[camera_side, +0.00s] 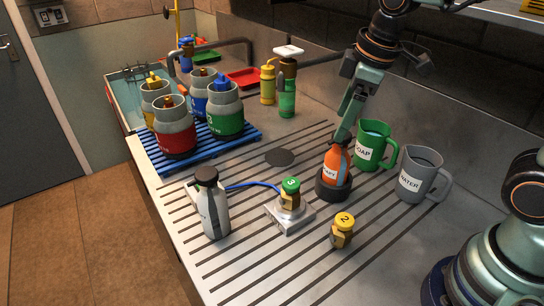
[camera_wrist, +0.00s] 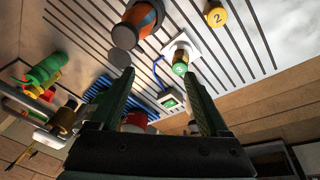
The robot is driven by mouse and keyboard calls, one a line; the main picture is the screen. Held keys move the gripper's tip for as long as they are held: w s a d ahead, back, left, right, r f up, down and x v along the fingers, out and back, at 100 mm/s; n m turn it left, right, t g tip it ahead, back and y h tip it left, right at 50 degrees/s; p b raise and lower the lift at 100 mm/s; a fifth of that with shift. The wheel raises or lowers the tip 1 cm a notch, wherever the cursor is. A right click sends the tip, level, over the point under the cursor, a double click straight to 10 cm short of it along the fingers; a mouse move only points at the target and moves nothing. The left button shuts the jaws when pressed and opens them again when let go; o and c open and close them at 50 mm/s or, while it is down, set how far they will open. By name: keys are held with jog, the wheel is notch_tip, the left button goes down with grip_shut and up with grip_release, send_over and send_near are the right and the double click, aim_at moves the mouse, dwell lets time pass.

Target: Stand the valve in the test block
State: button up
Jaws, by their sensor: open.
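A brass valve with a green cap marked 3 (camera_side: 290,187) stands upright in the square pale test block (camera_side: 289,216); in the wrist view this valve (camera_wrist: 180,67) shows between and beyond my fingertips. A second brass valve with a yellow cap marked 2 (camera_side: 343,231) is on the ribbed worktop, right of the block and apart from it. Its cap (camera_wrist: 216,14) shows at the top right of the wrist view. My gripper (camera_wrist: 160,74) is open with nothing between its fingers. In the side view it (camera_side: 345,132) is near the orange bottle, its fingertips partly hidden.
The orange bottle (camera_side: 337,165) sits in a black ring. Green (camera_side: 373,146) and grey (camera_side: 420,174) jugs stand behind right. A white bottle (camera_side: 213,207) stands left of the block. A blue hose (camera_side: 252,185) runs from the block. A blue rack (camera_side: 156,157) holds several bottles.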

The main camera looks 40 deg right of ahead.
jog(key=s+d+r+m+t, duration=0.1)
jog(key=s+d+m+t, duration=0.1)
jog(key=s+d+m, duration=0.3)
jog(key=m, duration=0.3)
jog(key=shift+r+t, duration=0.2)
jog(key=shift+t, duration=0.1)
